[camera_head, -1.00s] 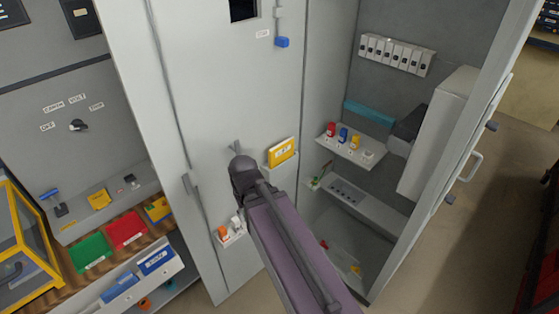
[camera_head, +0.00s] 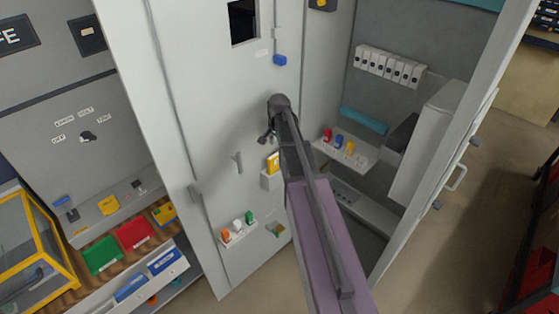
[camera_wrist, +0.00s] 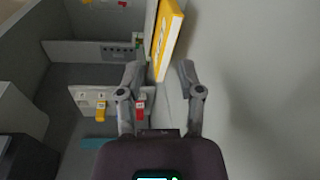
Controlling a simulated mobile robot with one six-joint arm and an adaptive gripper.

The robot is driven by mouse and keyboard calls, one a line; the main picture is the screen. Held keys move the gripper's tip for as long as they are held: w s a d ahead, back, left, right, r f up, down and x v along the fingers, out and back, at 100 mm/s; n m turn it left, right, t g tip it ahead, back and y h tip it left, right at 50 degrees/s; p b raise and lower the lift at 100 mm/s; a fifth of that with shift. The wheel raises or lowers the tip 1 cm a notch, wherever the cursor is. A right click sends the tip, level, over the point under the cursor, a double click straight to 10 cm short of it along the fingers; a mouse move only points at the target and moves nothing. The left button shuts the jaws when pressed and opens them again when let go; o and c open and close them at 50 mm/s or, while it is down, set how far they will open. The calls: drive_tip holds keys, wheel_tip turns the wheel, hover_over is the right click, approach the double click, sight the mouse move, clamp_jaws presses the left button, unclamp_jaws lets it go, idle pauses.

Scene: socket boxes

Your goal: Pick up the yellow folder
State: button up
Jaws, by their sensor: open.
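The yellow folder (camera_head: 272,162) stands in a small grey holder on the front of the light grey cabinet door, partly hidden by my arm in the head view. In the wrist view the yellow folder (camera_wrist: 169,42), with a white edge, lies ahead of my fingertips, roughly in line with the gap between them. My gripper (camera_head: 266,136) is just above the folder in the head view. In the wrist view my gripper (camera_wrist: 160,70) is open, with its fingers apart and nothing held.
A small tray (camera_head: 238,233) with orange, white and green items is on the door below left. A door handle (camera_head: 237,162) is left of the folder. The open cabinet at right has a shelf (camera_head: 350,152) with coloured items.

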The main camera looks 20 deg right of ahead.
drive_tip(key=shift+m, duration=0.9)
drive_tip(key=w+d, duration=0.1)
drive_tip(key=d, duration=0.1)
drive_tip(key=w+d+r, duration=0.1)
drive_tip(key=d, duration=0.1)
drive_tip(key=shift+w+r+p, duration=0.2)
drive_tip(key=shift+p, duration=0.1)
drive_tip(key=shift+f, duration=0.1)
drive_tip(key=f+b, duration=0.2)
drive_tip(key=w+f+b, duration=0.1)
drive_tip(key=f+b, duration=0.5)
drive_tip(key=shift+w+f, duration=0.15)
drive_tip(key=shift+w, duration=0.1)
drive_tip(key=shift+b, duration=0.35)
wheel_tip(320, 180, down, 4)
drive_tip(key=b, duration=0.3)
drive_tip(key=shift+w+a+r, duration=0.1)
drive_tip(key=shift+a+r, duration=0.05)
drive_tip(key=shift+r, duration=0.1)
drive_tip(key=shift+w+f+b, duration=0.15)
drive_tip(key=shift+f+b, duration=0.7)
drive_tip(key=shift+b, duration=0.15)
clamp_jaws()
